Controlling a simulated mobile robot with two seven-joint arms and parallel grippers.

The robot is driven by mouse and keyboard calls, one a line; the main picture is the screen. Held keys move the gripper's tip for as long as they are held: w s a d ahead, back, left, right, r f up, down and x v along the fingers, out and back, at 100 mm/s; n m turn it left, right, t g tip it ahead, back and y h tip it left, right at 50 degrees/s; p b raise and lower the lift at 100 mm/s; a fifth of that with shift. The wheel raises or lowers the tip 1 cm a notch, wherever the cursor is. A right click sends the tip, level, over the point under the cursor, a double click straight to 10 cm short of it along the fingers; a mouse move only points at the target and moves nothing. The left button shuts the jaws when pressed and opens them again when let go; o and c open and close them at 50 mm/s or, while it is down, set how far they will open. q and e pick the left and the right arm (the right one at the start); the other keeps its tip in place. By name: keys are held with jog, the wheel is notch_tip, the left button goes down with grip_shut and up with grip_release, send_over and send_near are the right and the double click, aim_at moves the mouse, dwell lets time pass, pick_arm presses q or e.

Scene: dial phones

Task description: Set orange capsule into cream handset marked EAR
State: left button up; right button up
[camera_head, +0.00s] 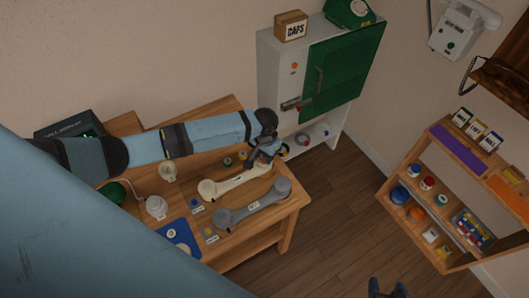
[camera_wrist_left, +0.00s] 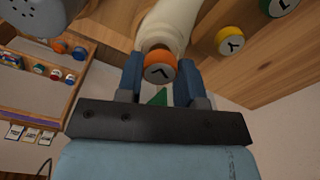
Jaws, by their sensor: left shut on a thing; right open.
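The cream handset (camera_head: 236,181) lies on the wooden workbench, and one end of it (camera_wrist_left: 172,22) shows in the left wrist view. My left gripper (camera_head: 265,155) is at its right end. In the left wrist view, my left gripper (camera_wrist_left: 158,78) is shut on the orange capsule (camera_wrist_left: 160,68), which has a pale face with a dark mark. The capsule is right at the handset's end; I cannot tell whether it is seated. The EAR marking is not readable. My right gripper (camera_head: 387,290) is open at the bottom edge, far from the bench.
A grey handset (camera_head: 252,204) lies in front of the cream one. Yellow (camera_wrist_left: 230,40) and green (camera_wrist_left: 281,6) capsules stand beside the cream handset. A blue mat (camera_head: 178,238) is at the bench's left. A cabinet with a green door (camera_head: 340,68) stands behind; shelves (camera_head: 440,190) stand right.

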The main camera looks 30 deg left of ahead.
dwell(0.7)
pick_arm(q)
jog(key=shift+p, duration=0.45)
jog(key=shift+f, duration=0.6)
jog(key=o, duration=0.9)
jog(key=shift+r, duration=0.25)
notch_tip(320, 180, up, 14)
jog(key=shift+f+b, duration=0.25)
jog(key=shift+b, duration=0.55)
jog(key=shift+f, duration=0.1)
